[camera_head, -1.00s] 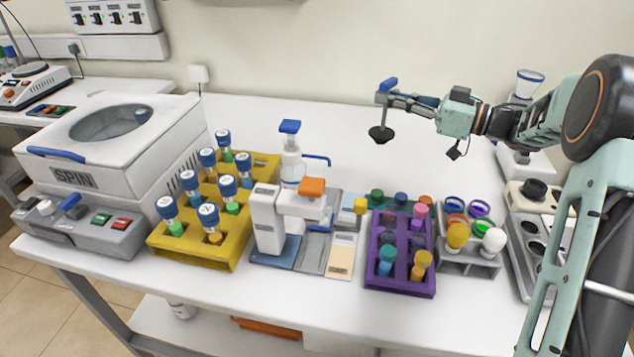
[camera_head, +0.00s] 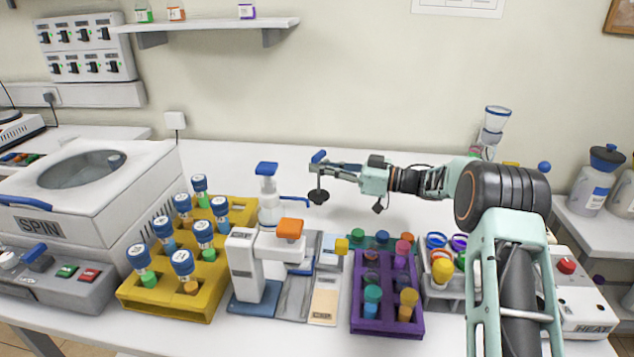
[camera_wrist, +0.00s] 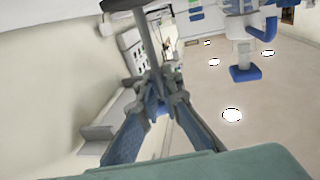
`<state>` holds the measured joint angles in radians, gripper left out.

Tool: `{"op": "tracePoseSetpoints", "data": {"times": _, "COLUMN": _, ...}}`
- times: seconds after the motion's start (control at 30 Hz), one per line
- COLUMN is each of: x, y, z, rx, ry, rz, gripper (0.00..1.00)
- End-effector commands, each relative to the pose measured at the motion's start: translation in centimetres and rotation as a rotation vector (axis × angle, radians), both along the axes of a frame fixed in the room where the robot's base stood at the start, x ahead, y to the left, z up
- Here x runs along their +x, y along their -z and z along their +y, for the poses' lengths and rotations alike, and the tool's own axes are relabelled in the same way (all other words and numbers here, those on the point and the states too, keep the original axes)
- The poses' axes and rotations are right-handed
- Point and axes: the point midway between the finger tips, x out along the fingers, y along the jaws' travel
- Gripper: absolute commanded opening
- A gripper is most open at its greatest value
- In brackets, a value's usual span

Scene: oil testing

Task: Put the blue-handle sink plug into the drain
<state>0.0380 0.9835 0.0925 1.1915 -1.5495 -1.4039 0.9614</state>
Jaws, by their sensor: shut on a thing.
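The sink plug has a blue handle (camera_head: 318,156) at its top, a thin stem and a dark round stopper (camera_head: 318,197) at its lower end. My gripper (camera_head: 338,170) is shut on it near the handle and holds it upright above the white bench, right of the white bottle with the blue pump top. In the wrist view my gripper (camera_wrist: 164,98) is closed around the grey stem, with the dark stopper (camera_wrist: 122,4) cut off at the top edge. No drain can be made out in these views.
A yellow rack (camera_head: 165,298) with several blue-capped tubes, a white device with an orange block (camera_head: 290,229) and a purple rack (camera_head: 387,325) line the bench front. A white centrifuge (camera_head: 80,190) stands left. The bench (camera_head: 235,160) behind is mostly clear. A shelf (camera_head: 215,27) hangs above.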

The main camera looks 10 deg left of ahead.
Motion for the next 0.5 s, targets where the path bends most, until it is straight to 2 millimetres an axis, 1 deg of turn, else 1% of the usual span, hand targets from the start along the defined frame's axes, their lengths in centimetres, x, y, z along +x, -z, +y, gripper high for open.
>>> {"op": "tracePoseSetpoints", "data": {"times": 0.13, "x": 0.3, "y": 0.6, "z": 0.5, "rx": 0.001, "ry": 0.0, "rz": 0.0, "gripper": 0.0}}
{"op": "tracePoseSetpoints", "data": {"times": 0.23, "x": 0.6, "y": 1.6, "z": 1.1, "rx": 0.001, "ry": -0.002, "rz": 0.001, "gripper": 0.0}}
{"op": "tracePoseSetpoints", "data": {"times": 0.3, "x": 0.6, "y": 2.9, "z": 0.9, "rx": 0.001, "ry": 0.0, "rz": 0.004, "gripper": 0.0}}
{"op": "tracePoseSetpoints", "data": {"times": 0.4, "x": 0.6, "y": 4.1, "z": 0.9, "rx": 0.001, "ry": 0.0, "rz": 0.002, "gripper": 0.0}}
{"op": "tracePoseSetpoints", "data": {"times": 0.5, "x": 0.6, "y": 4.3, "z": 0.9, "rx": 0.001, "ry": 0.0, "rz": 0.0, "gripper": 0.0}}
